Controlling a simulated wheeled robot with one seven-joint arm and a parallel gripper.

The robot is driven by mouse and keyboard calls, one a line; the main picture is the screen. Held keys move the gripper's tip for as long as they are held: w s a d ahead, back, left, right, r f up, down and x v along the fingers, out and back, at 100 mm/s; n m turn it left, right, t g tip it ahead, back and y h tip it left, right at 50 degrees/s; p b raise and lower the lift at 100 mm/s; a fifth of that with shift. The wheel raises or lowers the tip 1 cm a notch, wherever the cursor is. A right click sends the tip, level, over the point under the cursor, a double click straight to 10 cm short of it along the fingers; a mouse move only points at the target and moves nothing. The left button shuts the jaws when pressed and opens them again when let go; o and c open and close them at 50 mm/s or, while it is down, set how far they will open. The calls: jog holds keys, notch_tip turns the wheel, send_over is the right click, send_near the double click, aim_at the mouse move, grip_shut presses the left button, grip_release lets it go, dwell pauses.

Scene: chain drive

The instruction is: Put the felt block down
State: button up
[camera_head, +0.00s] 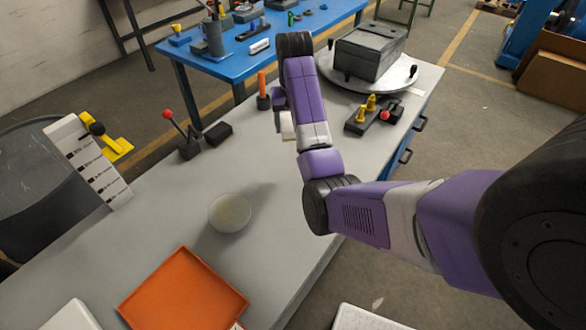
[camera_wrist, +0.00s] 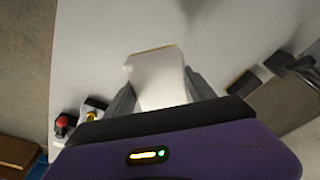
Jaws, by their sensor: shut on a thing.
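The felt block (camera_wrist: 160,66) is pale, off-white and box-shaped. In the wrist view it sits between the two dark fingers of my gripper (camera_wrist: 158,84), which are shut on it. In the head view a small pale part of the block (camera_head: 287,126) shows beside my purple arm, over the far half of the grey workbench (camera_head: 165,225). My arm hides most of the fingers there. I cannot tell whether the block touches the bench top.
An orange peg in a dark holder (camera_head: 263,92) stands close left of my gripper. A red-knobbed lever (camera_head: 180,130) is farther left. A turntable with a grey box (camera_head: 340,82) and a yellow-knobbed fixture (camera_head: 366,115) lie right. A round disc (camera_head: 229,213) and orange tray (camera_head: 182,292) are nearer.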

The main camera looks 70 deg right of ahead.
aim_at(292, 168)
notch_tip(292, 168, down, 17)
jog(key=shift+r+p, duration=0.1)
jog(key=shift+p, duration=0.5)
jog(key=shift+a+f, duration=0.1)
jog(key=shift+f, duration=0.3)
